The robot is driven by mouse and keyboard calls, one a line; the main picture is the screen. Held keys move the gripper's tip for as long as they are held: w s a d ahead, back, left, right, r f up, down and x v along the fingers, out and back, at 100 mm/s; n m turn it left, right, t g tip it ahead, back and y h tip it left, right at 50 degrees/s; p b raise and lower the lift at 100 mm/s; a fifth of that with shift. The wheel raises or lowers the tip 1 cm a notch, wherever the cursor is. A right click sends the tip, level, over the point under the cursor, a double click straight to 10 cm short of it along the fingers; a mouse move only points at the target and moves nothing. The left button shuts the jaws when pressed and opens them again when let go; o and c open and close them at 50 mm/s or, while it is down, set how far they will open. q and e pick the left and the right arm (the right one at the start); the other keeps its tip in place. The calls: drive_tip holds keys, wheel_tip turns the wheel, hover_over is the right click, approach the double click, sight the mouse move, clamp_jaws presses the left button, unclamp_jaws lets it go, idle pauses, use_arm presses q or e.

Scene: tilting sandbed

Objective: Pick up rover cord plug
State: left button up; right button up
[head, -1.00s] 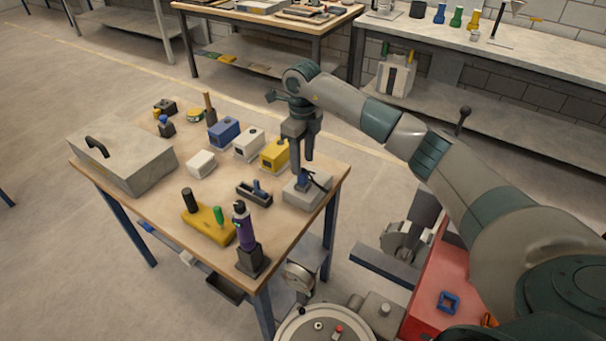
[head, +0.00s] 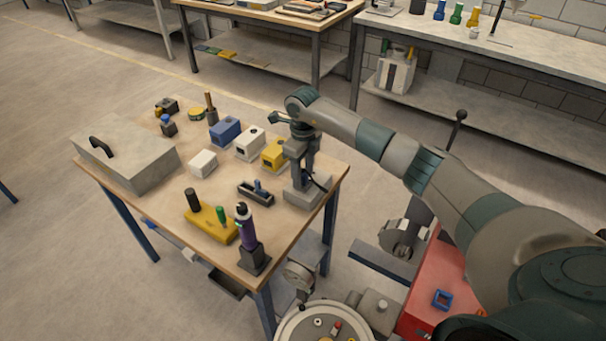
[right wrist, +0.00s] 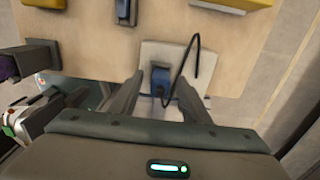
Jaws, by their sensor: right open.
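A blue plug (right wrist: 160,82) with a thin black cord stands in a pale grey block (right wrist: 203,55) at the right edge of the wooden table. I take it to be the rover cord plug. In the head view the block (head: 299,198) shows, and the plug is mostly hidden behind my gripper. My right gripper (head: 302,179) points down over the block, open. In the right wrist view its fingers (right wrist: 160,79) stand on either side of the plug, with a gap visible. My left gripper is out of view.
A dark holder (head: 254,196) with a blue piece is left of the block. Yellow (head: 273,155), white and blue boxes stand behind. A grey case (head: 130,160) lies at the left.

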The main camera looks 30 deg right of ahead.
drive_tip(key=shift+f, duration=0.2)
idle(0.3)
clamp_jaws()
drive_tip(key=shift+r, duration=0.1)
